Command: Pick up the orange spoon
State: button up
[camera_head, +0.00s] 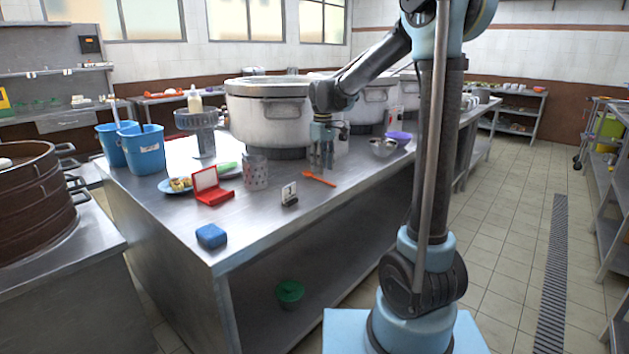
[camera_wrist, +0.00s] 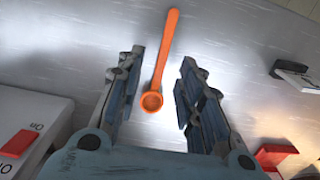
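The orange spoon (camera_head: 318,179) lies flat on the steel table, near its front edge. In the wrist view the spoon (camera_wrist: 160,62) lies with its round bowl toward my gripper and its handle pointing away. My gripper (camera_head: 321,160) points down just above and beside the spoon in the head view. In the wrist view my gripper (camera_wrist: 158,85) is open, with one finger on each side of the spoon's bowl end and a gap to both. No contact with the spoon shows.
A small card holder (camera_head: 289,194) stands left of the spoon. Large stockpots (camera_head: 268,110) stand behind.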

aim_at(322, 180)
jog(key=shift+s+a+f, duration=0.1)
jog(key=shift+f, duration=1)
jog(key=shift+s+f, duration=0.1)
jog(key=shift+f, duration=0.95)
grip_shut()
